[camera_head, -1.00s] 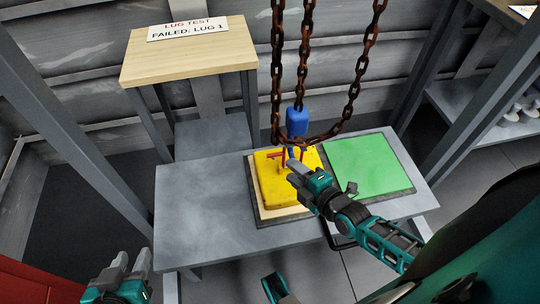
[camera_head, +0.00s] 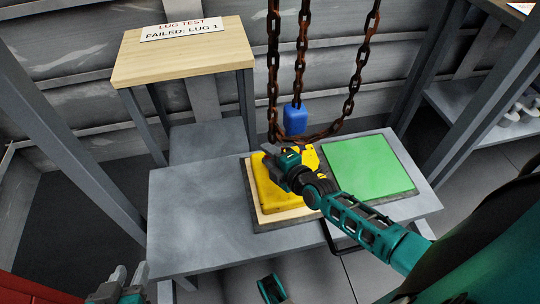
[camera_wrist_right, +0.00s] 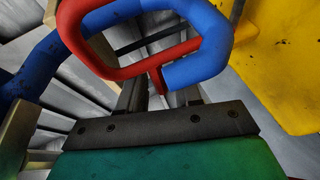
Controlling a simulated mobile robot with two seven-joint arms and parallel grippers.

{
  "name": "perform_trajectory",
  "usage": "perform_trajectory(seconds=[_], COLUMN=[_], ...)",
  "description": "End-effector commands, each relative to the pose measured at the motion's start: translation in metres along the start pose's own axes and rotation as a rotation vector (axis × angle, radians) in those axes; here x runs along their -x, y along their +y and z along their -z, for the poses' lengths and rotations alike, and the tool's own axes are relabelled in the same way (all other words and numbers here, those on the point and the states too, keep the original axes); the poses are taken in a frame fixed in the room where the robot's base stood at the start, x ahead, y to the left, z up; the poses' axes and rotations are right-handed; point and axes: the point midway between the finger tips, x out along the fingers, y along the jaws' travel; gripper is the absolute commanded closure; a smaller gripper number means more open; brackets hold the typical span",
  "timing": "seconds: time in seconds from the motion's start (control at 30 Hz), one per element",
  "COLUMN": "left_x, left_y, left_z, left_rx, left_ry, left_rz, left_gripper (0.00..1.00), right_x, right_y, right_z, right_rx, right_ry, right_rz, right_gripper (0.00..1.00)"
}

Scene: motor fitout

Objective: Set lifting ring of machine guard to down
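The yellow machine guard (camera_head: 268,197) lies on a wood-edged pad on the grey table; its yellow surface also fills the right of the right wrist view (camera_wrist_right: 285,60). A red bar bent like a ring (camera_wrist_right: 75,30), apparently the lifting ring, crosses a curved blue bar (camera_wrist_right: 215,45) in the right wrist view. I cannot tell whether they join. My right gripper (camera_head: 272,152) is over the guard and hides the ring in the head view. Its dark fingers show below the red bar; their tips are hidden. My left gripper (camera_head: 128,278) is open and empty at the bottom left.
A blue hoist block (camera_head: 295,119) hangs on rusty chains (camera_head: 350,85) just behind the guard. A green mat (camera_head: 367,167) lies to its right. The left of the grey table (camera_head: 190,205) is clear. A wooden stand with a sign (camera_head: 183,31) is behind.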

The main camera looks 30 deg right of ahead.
Motion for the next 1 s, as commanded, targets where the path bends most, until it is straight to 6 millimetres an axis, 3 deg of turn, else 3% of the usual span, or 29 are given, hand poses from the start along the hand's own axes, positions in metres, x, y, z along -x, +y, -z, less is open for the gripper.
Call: perform_trajectory(seconds=[0.33, 1.0], left_x=[0.0, -0.0038], left_y=[-0.0009, 0.0007], left_z=[0.0001, -0.0007], left_rx=[-0.003, 0.008], left_ry=[0.0, 0.007], left_rz=[0.001, 0.001], left_gripper=[0.62, 0.62], right_x=[0.0003, 0.002], right_y=[0.0, -0.0025], right_z=[-0.0001, 0.0005], right_rx=[0.0, 0.013], right_ry=[0.0, 0.0], right_rz=[0.0, -0.03], right_gripper=[1.0, 1.0])
